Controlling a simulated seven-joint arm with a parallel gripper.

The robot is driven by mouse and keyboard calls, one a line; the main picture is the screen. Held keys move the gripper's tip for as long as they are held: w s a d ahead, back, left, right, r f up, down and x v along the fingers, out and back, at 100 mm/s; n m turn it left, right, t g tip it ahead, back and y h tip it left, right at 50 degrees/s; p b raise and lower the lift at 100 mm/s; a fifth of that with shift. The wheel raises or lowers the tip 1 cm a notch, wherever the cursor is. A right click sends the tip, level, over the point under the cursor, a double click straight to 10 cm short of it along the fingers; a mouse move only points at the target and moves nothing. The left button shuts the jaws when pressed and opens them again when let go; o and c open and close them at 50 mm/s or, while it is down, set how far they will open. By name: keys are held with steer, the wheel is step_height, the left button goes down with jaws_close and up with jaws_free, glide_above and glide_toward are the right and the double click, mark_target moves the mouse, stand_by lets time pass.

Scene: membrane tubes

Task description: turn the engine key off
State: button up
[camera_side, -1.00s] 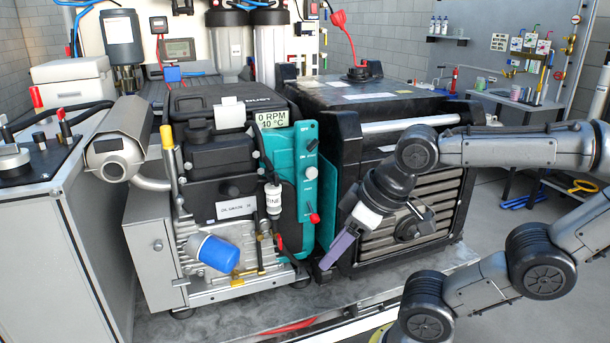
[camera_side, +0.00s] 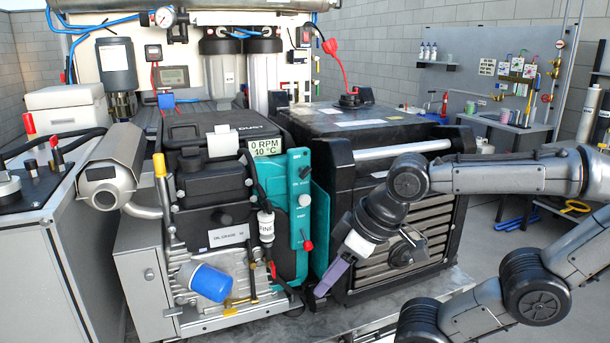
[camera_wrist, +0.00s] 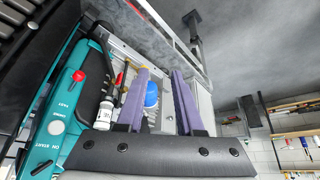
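A teal engine control panel (camera_side: 300,215) stands upright in the side view, on the right of the engine. It carries a dark knob (camera_side: 304,172) at the top, a white round button (camera_side: 304,200) and a red-tipped lever (camera_side: 308,245). I cannot tell for sure which part is the key; the dark knob may be it. The display (camera_side: 267,147) reads 0 RPM, 40 °C. My gripper (camera_side: 322,290) is low, right of and below the panel, pointing down-left and apart from the controls. In the wrist view its purple fingers (camera_wrist: 160,75) are spread with nothing held; the panel (camera_wrist: 60,110) lies left of them.
A black boxed unit with a slatted front (camera_side: 405,235) stands right of the panel, close behind my gripper.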

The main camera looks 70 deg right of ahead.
steer(key=shift+s+d+f, duration=0.1)
steer(key=shift+s+f, duration=0.1)
steer(key=shift+s, duration=0.15)
steer(key=shift+c, duration=1.1)
steer(key=d+r+m+g+h, duration=0.1)
steer(key=d, duration=0.1)
steer(key=d+r+m+g+h, duration=0.1)
steer(key=d+r, duration=0.1)
steer(key=d+r+m+h, duration=0.1)
steer(key=d+r, duration=0.1)
steer(key=shift+s+r+g+h, duration=0.2)
steer(key=shift+s+g+h, duration=0.1)
steer(key=shift+s+g, duration=0.1)
jaws_close()
steer(key=w+d+r+m+g+h, duration=0.1)
steer(key=w+d+r+m+h, duration=0.2)
steer(key=r, duration=0.4)
steer(key=w+d+r+g+h, duration=0.1)
steer(key=w+r+h, duration=0.3)
steer(key=w+r, duration=0.15)
steer(key=w+a+r+h, duration=0.1)
steer(key=w+a+r, duration=0.2)
steer(key=w+a, duration=0.15)
steer(key=n+t, duration=0.1)
glide_toward(300, 174)
steer(key=w+r+x, duration=0.1)
steer(key=x, duration=0.4)
steer(key=shift+s+d+f, duration=0.4)
steer(key=shift+f, duration=0.35)
